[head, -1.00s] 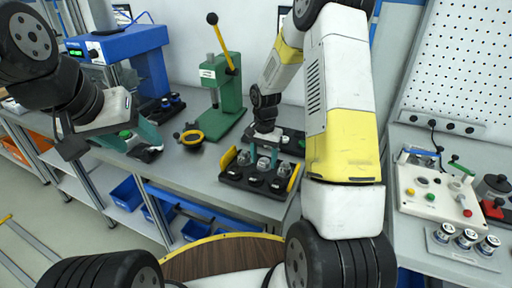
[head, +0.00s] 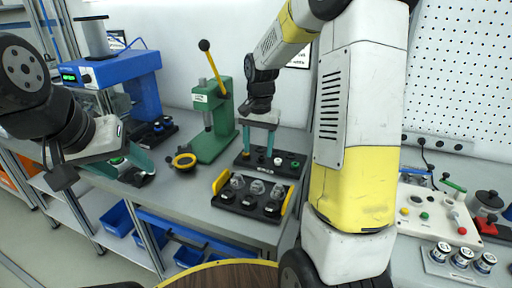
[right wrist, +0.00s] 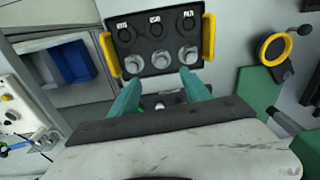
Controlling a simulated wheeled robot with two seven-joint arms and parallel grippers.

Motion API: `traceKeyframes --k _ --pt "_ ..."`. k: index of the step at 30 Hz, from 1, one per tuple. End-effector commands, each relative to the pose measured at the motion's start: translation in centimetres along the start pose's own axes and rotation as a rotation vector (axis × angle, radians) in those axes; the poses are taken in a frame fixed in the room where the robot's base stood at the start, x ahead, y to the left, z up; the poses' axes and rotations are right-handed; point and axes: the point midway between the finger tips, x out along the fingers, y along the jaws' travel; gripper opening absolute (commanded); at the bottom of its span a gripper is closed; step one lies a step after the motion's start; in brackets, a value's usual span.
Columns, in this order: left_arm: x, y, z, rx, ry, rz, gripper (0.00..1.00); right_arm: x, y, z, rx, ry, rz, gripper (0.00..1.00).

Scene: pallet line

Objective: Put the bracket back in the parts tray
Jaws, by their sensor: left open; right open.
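A black tray with yellow end handles (head: 228,203) stands near the bench's front edge; it holds several silver hex-topped parts in a row beside round labelled spots. The tray also shows at the top of the right wrist view (right wrist: 157,30). I cannot pick out a bracket for certain in either view. My right gripper (head: 259,150) is open, with teal fingers pointing down above a second black tray (head: 290,171) behind the first; nothing shows held between them. My left gripper (head: 126,172) is open at the left, above the bench near a dark object.
A green lever press (head: 212,130) and a yellow-ringed object (head: 184,161) stand left of the trays. A blue machine (head: 135,85) is further left. A white control box (head: 440,209) and silver cylinders (head: 462,257) are at the right. Blue bins sit below the bench.

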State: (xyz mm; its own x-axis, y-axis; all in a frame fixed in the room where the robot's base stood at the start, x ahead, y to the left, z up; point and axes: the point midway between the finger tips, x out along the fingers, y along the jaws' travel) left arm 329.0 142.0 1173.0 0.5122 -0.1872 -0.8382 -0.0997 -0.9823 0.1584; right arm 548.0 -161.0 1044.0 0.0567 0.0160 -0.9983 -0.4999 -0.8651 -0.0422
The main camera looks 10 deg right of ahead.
Motion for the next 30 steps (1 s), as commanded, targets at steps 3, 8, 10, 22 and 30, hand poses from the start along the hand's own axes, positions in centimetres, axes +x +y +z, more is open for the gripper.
traceKeyframes --k 3,8,10,22,30 --pt "0.0 0.0 0.0 0.0 0.0 0.0 0.57 -4.8 1.4 2.8 -0.089 0.068 -0.061 0.56" --pt "0.0 0.0 0.0 0.0 0.0 0.0 0.57 -9.7 3.6 7.5 -0.232 0.165 -0.139 0.56" --pt "0.0 0.0 0.0 0.0 0.0 0.0 0.57 -11.2 4.6 9.7 -0.292 0.21 -0.172 0.56" --pt "0.0 0.0 0.0 0.0 0.0 0.0 0.57 -14.0 8.6 18.7 -0.546 0.419 -0.287 0.56" --pt "0.0 0.0 0.0 0.0 0.0 0.0 0.57 -14.0 8.8 19.4 -0.568 0.436 -0.294 0.56"
